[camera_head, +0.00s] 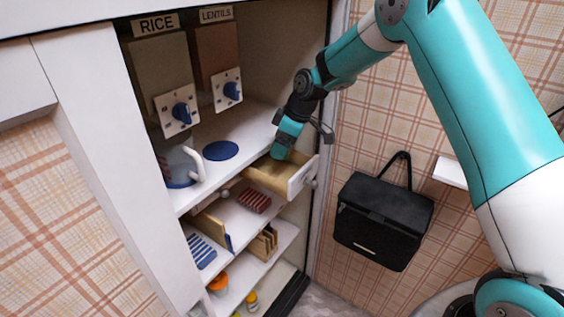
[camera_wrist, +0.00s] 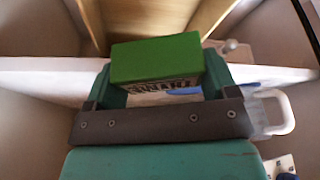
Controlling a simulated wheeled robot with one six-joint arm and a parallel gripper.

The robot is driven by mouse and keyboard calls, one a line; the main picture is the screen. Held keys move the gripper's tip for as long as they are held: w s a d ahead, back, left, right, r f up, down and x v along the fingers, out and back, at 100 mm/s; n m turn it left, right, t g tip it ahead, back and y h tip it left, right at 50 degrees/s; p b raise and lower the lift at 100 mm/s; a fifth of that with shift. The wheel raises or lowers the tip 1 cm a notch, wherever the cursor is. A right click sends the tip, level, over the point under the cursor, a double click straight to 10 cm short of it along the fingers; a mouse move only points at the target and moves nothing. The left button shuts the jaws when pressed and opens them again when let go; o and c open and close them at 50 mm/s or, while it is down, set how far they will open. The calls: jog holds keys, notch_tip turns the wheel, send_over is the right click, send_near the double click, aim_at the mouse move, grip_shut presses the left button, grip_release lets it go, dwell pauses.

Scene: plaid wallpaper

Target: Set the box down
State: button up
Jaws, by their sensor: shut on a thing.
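A green box (camera_wrist: 155,58) with dark lettering on its side is held between the fingers of my gripper (camera_wrist: 163,72) in the wrist view. The lettering is too small to read. In the head view my gripper (camera_head: 284,148) points down, over or just behind the open drawer (camera_head: 299,178) with a wooden inside. The box cannot be told apart from my gripper there. In the wrist view the wooden drawer inside (camera_wrist: 211,18) lies beyond the box. Whether the box touches anything is unclear.
A cupboard shelf holds a mug (camera_head: 181,166) and a flat blue disc (camera_head: 220,151). Rice and lentils dispensers (camera_head: 229,90) stand above. Lower shelves hold a red striped item (camera_head: 254,199) and a blue striped item (camera_head: 200,251). A black bag (camera_head: 383,222) hangs on the right wall.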

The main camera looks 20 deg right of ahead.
aim_at(278, 174)
notch_tip(278, 174, down, 8)
jog(key=shift+r+p, duration=0.1)
jog(key=shift+p, duration=0.7)
jog(key=o, duration=0.6)
jog(key=shift+o, duration=0.2)
